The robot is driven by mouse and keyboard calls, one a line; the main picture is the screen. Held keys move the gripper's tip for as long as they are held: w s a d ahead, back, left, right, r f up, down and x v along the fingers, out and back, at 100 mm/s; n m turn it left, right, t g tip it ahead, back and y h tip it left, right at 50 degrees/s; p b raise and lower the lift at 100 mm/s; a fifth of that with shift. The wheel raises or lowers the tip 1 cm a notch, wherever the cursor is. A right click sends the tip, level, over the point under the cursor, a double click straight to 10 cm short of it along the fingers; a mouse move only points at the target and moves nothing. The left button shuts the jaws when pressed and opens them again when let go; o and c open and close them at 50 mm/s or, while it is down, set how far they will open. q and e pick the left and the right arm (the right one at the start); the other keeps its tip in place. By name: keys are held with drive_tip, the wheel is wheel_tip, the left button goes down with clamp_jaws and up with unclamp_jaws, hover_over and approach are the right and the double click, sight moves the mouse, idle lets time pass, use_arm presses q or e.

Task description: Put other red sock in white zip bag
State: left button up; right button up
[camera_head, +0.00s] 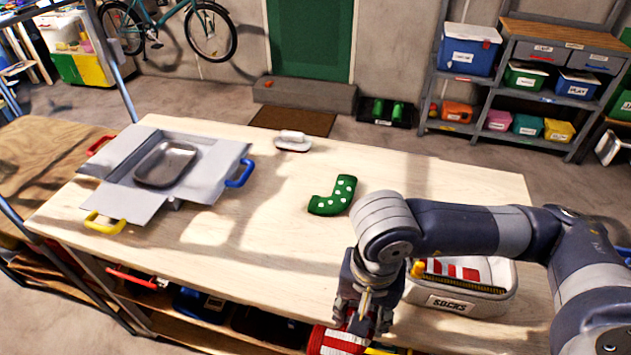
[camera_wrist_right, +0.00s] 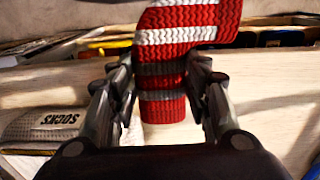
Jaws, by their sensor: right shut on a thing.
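A red-and-white striped knit sock (camera_head: 335,342) hangs from my right gripper (camera_head: 362,318) near the table's front edge. In the right wrist view the red sock (camera_wrist_right: 180,30) stands between the two fingers of my right gripper (camera_wrist_right: 165,85), which is shut on it. The white zip bag (camera_head: 480,303), labelled SOCKS, sits on the table to the right of this gripper, open at the top. Another red-and-white striped sock (camera_head: 462,272) shows inside it. My forearm hides part of the bag. It also shows at the left of the right wrist view (camera_wrist_right: 40,128). My left gripper is out of view.
A green sock with white dots (camera_head: 333,195) lies mid-table. A grey open-flapped box with a metal tray (camera_head: 166,163) is at the left. A white brush-like object (camera_head: 293,141) lies at the back edge. A shelf with bins (camera_head: 200,303) is under the table.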

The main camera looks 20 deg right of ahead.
drive_tip(key=w+r+n, duration=0.1)
drive_tip(key=w+n, duration=0.1)
drive_tip(key=w+d+r+n, duration=0.1)
drive_tip(key=w, duration=0.1)
drive_tip(key=w+r+n, duration=0.1)
drive_tip(key=w+n, duration=0.1)
drive_tip(key=shift+w+d+r+n, duration=0.1)
drive_tip(key=shift+d+r+n, duration=0.15)
drive_tip(key=shift+d+n, duration=0.1)
drive_tip(key=shift+w+d+r+n, duration=0.15)
drive_tip(key=shift+w+r+n, duration=0.3)
drive_tip(key=shift+n, duration=0.1)
drive_tip(key=shift+s+f, duration=0.1)
